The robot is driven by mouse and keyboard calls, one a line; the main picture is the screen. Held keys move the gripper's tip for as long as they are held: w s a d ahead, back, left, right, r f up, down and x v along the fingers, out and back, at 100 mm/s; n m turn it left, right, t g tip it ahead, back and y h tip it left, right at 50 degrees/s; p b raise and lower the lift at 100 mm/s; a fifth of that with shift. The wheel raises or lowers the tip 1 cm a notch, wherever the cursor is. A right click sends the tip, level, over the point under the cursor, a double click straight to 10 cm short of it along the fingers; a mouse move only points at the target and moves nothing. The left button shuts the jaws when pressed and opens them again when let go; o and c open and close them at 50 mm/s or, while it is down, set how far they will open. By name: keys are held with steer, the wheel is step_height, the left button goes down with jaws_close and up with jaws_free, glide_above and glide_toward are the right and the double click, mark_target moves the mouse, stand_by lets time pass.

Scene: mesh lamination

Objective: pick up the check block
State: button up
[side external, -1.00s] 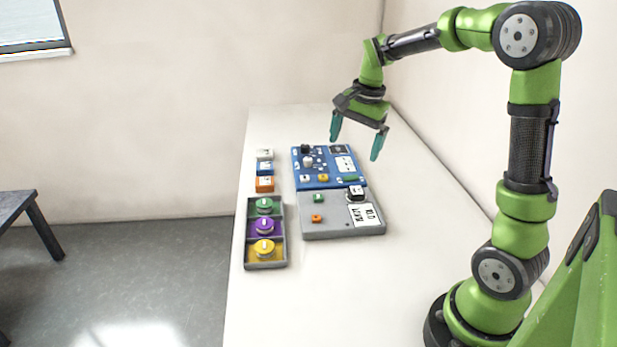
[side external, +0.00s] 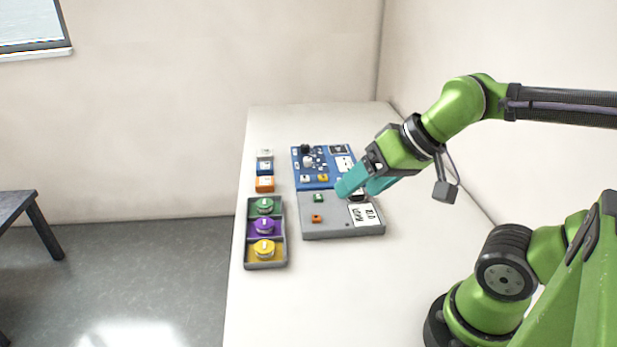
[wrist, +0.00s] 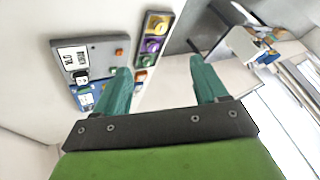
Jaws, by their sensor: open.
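A small black block with a pale top (side external: 357,196) sits at the back right of the grey panel (side external: 335,228), and I take it for the check block. Its mark is too small to read in the side view, where my fingers partly cover it. It also shows in the wrist view (wrist: 81,77), left of my fingers, with a white face and a dark mark. My gripper (side external: 357,189) is open, tilted, with its teal fingers pointing left over the back of the grey panel. In the wrist view the gap between the fingers (wrist: 159,66) is empty.
A blue panel (side external: 299,166) with several small parts lies behind the grey panel. A grey tray (side external: 250,262) with green, purple and yellow knobs is on the left. White, blue and orange blocks (side external: 264,184) stand behind the tray. The table's right side is clear.

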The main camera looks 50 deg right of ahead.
steer(key=m+g+h, duration=0.4)
steer(key=m+h, duration=0.1)
glide_above(358, 192)
steer(key=a, duration=0.1)
steer(key=f, duration=1.6)
steer(key=shift+s, duration=0.35)
steer(key=x, duration=0.4)
steer(key=shift+s+f, duration=0.15)
steer(key=shift+s, duration=0.05)
steer(key=shift+w+f, duration=0.2)
steer(key=shift+f, duration=0.3)
steer(key=shift+r, duration=0.1)
steer(key=c, duration=1.3)
